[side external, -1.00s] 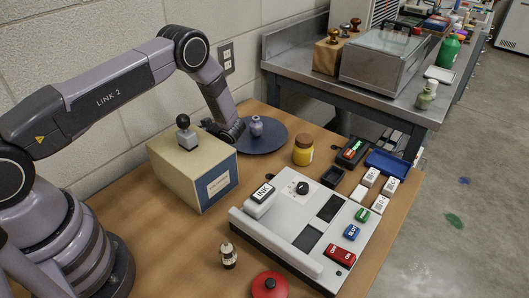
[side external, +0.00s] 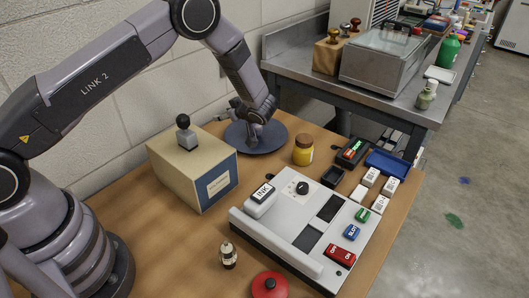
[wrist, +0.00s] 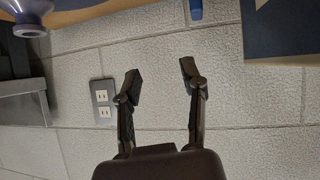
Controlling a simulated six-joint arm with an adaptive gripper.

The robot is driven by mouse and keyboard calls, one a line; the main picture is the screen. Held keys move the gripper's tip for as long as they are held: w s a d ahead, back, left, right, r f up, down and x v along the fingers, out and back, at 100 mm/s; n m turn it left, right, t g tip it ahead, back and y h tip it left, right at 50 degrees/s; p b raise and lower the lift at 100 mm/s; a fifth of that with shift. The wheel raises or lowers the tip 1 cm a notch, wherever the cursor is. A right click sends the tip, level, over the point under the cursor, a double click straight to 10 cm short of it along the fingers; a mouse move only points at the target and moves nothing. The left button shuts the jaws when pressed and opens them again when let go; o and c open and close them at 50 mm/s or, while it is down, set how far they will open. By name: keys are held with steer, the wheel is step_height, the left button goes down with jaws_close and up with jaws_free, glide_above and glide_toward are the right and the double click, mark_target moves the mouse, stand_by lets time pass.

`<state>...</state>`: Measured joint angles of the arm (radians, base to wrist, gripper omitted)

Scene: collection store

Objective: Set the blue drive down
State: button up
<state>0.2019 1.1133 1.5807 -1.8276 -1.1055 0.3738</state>
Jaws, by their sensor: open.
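A small blue stick-like piece (wrist: 195,10) shows at the top of the wrist view, against the table edge and the wall. It may be the blue drive; its upper part is cut off by the frame. I cannot pick it out in the side external view. My gripper (wrist: 158,84) is open and empty between its fingers, facing the wall. In the side external view my gripper (side external: 226,114) is beyond the beige box, over the back of the table, apart from the blue piece in the wrist view.
A purple-grey vase (wrist: 30,12) stands on the dark blue disc (side external: 284,136), mostly hidden by my wrist in the side external view. The beige box (side external: 170,172) is close by. A yellow jar (side external: 303,152), a white console (side external: 290,258) and a blue tray (side external: 388,165) stand further right.

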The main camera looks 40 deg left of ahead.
steer(key=w+d+r+m+t+h, duration=0.1)
steer(key=w+r+t+h, duration=0.15)
steer(key=r, duration=0.35)
steer(key=w+d+r+m+t+h, duration=0.1)
steer(key=w+d+r+m+t, duration=0.15)
steer(key=r, duration=0.35)
steer(key=s+d+r+m+t+h, duration=0.2)
steer(key=d+r+h, duration=0.1)
steer(key=r, duration=0.5)
steer(key=s+d+r+m+t+h, duration=0.1)
steer(key=d+r+m+t+h, duration=0.2)
steer(key=r, duration=0.5)
steer(key=s+d+r+m+g+h, duration=0.1)
steer(key=s+r+m+h, duration=0.15)
steer(key=s, duration=0.55)
steer(key=s+d+r+m+g+h, duration=0.1)
steer(key=s+r+m+g+h, duration=0.2)
steer(key=s, duration=0.5)
steer(key=s+a+f+m+g+y, duration=0.1)
steer(key=s+a+f, duration=0.1)
steer(key=s, duration=0.8)
steer(key=s+a+f+m+g+y, duration=0.1)
steer(key=s+a+m+y, duration=0.1)
steer(key=s, duration=0.9)
steer(key=shift+s+a+f+g, duration=0.25)
steer(key=shift+a+f+g, duration=0.05)
steer(key=shift+a+f, duration=0.05)
